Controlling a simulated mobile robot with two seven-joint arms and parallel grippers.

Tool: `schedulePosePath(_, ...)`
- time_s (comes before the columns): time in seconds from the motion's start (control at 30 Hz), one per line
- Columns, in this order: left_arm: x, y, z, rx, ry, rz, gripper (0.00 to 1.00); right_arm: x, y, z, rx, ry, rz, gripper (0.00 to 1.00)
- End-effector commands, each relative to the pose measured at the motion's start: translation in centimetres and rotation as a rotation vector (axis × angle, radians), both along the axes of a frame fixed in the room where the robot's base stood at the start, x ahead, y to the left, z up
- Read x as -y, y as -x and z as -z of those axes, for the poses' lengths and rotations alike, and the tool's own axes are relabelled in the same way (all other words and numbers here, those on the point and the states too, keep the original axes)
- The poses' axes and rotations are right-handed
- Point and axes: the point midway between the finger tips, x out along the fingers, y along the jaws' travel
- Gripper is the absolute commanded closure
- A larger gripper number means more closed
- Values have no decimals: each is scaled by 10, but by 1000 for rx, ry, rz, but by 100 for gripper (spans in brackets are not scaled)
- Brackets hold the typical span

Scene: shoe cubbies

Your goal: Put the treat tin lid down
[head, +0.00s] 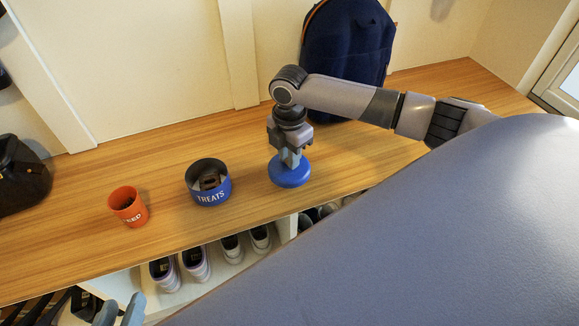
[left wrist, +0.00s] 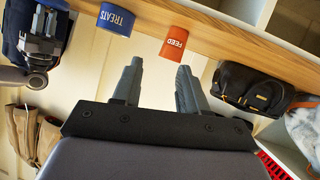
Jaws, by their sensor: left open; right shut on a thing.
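The blue treat tin lid (head: 291,176) is a round disc at or just above the wooden bench, right of the tin; I cannot tell whether it touches. My right gripper (head: 290,160) points down and is shut on it from above. The open blue treat tin (head: 211,193), marked TREATS, stands upright with brown pieces inside. It also shows in the left wrist view (left wrist: 115,19).
An orange FEED cup (head: 129,208) stands left of the tin. A dark bag (head: 20,175) sits at the far left and a navy backpack (head: 347,45) at the back. Shoes (head: 196,262) fill cubbies below the bench (head: 90,255). Bench around the lid is clear.

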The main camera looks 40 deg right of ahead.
Motion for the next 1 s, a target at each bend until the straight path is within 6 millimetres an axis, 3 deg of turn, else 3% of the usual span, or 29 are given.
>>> schedulePosePath(0.03, 4, -2, 4, 2, 22, 5, 57, 0, 1, 16, -4, 2, -1, 100)
schedulePosePath(0.2, 11, -4, 5, -1, 68, 18, 57, 0, 0, 37, 0, 0, 0, 100)
schedulePosePath(0.63, 12, -4, 3, -3, 76, 19, 57, 0, 0, 42, -1, 0, 0, 100)
schedulePosePath(0.67, 12, -4, 3, -3, 75, 19, 57, 0, 0, 42, -1, 0, 0, 76)
schedulePosePath(0.73, 11, -4, 4, -3, 74, 19, 57, 0, 0, 42, -1, 0, 0, 53)
schedulePosePath(1.0, 11, -4, 4, -3, 74, 19, 57, 0, 0, 41, -1, 0, 0, 53)
